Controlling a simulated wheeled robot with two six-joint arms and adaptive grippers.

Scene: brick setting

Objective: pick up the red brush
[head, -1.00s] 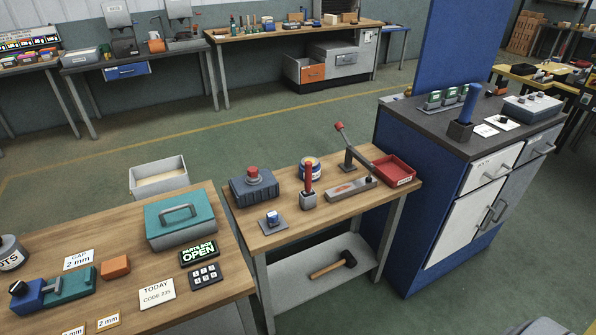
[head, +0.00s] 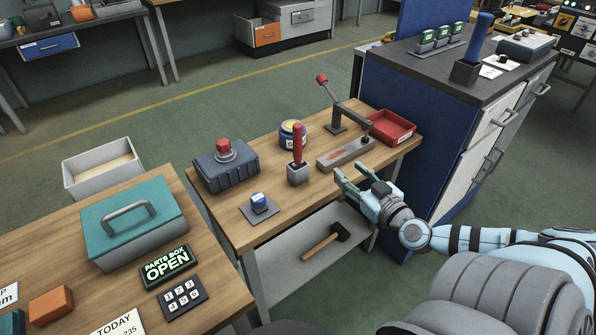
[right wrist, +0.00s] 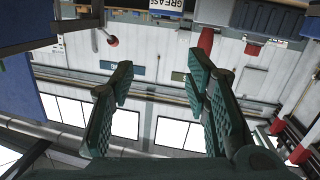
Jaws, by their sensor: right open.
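The red brush (head: 298,138) stands upright in a small grey holder (head: 298,175) on the middle wooden bench in the head view. Only its red handle shows. My right gripper (head: 353,177) is open and empty, to the right of the brush and slightly lower in the picture, near the bench's front edge and apart from the brush. In the right wrist view the scene is upside down. My open fingers (right wrist: 160,95) frame the far wall, and a red handle that looks like the brush (right wrist: 205,43) shows at upper right. My left gripper is out of view.
A blue cabinet (head: 410,135) stands right of the bench. A mallet (head: 325,240) lies on the lower shelf.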

